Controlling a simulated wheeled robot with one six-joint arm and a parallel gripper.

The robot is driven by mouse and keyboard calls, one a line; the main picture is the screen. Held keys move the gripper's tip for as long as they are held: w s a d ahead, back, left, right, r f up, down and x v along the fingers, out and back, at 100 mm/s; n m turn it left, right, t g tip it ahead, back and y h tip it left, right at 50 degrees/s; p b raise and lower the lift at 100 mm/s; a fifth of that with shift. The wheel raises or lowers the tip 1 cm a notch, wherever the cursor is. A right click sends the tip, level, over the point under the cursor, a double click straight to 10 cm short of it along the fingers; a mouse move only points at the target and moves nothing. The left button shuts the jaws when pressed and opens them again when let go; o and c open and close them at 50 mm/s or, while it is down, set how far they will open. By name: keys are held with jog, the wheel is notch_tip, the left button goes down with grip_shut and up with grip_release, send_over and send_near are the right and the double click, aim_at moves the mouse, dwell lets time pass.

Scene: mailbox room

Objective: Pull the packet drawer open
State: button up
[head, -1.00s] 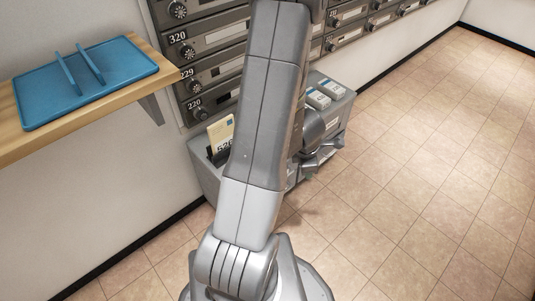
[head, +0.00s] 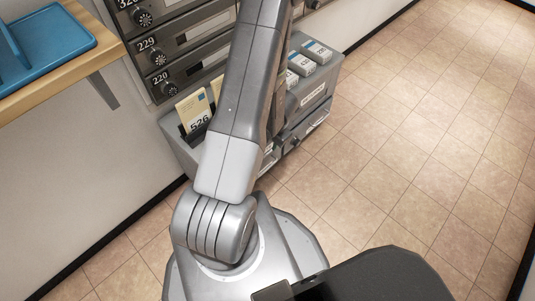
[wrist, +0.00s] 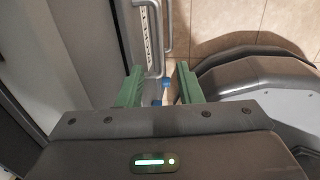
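A grey cabinet (head: 318,83) with drawer fronts stands on the floor below the mailboxes in the head view. Small blue parts show between the fingers. I cannot tell if handle and fingers touch. My arm hides my gripper in the head view.
Small boxes (head: 300,64) stand on top of the cabinet and envelopes (head: 193,110) stand at its left. A blue tray (head: 50,40) sits on a wooden shelf (head: 85,50) at the left. The tiled floor (head: 410,130) to the right is clear.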

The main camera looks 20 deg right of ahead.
aim_at(267, 153)
jog(key=f+b, duration=0.1)
jog(key=f, duration=0.1)
jog(key=w+f+b, duration=0.1)
jog(key=f+b, duration=0.1)
jog(key=f, duration=0.1)
jog(key=f+b, duration=0.2)
jog(key=f, duration=0.1)
jog(key=shift+w+a, duration=0.15)
jog(key=shift+a, duration=0.15)
jog(key=shift+c, duration=0.3)
grip_shut()
